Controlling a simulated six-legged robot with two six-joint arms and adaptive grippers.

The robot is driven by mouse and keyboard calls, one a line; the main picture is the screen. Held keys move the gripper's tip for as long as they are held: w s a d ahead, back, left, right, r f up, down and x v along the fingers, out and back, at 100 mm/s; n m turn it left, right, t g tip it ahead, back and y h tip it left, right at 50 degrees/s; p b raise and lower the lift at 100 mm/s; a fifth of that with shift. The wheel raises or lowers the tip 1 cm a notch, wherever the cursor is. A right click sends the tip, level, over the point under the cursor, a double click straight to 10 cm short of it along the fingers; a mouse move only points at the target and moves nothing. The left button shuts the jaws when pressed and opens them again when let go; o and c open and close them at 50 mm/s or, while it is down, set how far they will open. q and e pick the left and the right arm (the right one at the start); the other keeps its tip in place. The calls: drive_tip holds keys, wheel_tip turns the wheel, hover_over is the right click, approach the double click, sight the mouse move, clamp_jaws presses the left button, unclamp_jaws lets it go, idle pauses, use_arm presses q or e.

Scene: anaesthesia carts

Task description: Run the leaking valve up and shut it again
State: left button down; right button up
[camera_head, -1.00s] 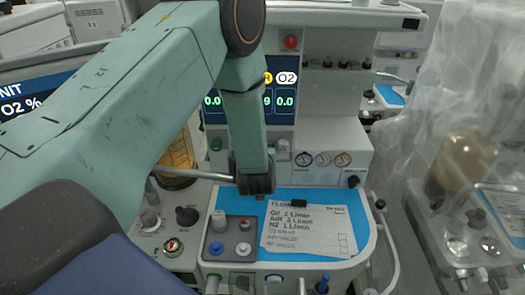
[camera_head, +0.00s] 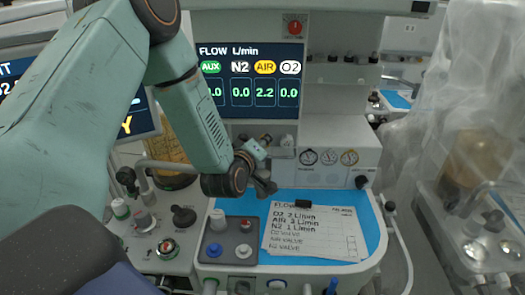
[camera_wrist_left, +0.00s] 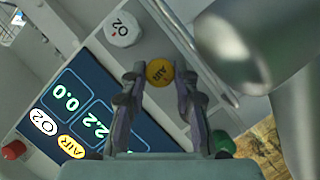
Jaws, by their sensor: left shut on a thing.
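My left gripper (camera_wrist_left: 160,80) is shut on the yellow AIR knob (camera_wrist_left: 159,72), one finger on each side of it in the left wrist view. In the head view the left gripper (camera_head: 260,160) is below the display, and its own wrist hides the AIR knob. The white O2 knob (camera_wrist_left: 122,30) is beside it, untouched. The flow display (camera_head: 247,80) reads N2 0.0, AIR 2.2 and O2 0.0; the AUX figure is partly covered by my arm. A card (camera_head: 312,234) lists O2 2, AIR 3, N2 1 L/min and valve lines. My right gripper is not in view.
A dark panel (camera_head: 230,262) with small knobs sits on the blue worktop (camera_head: 372,225). Gauges (camera_head: 328,157) are right of the gripper. A red knob (camera_head: 295,27) is above the display. A plastic-draped cart (camera_head: 450,130) stands at the right.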

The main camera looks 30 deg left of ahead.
use_arm(q)
drive_tip(key=shift+n+b, duration=0.3)
drive_tip(key=shift+n, duration=0.1)
idle(0.3)
drive_tip(key=c, duration=1)
unclamp_jaws()
drive_tip(key=v, duration=1.2)
drive_tip(key=shift+s+a+f, duration=0.15)
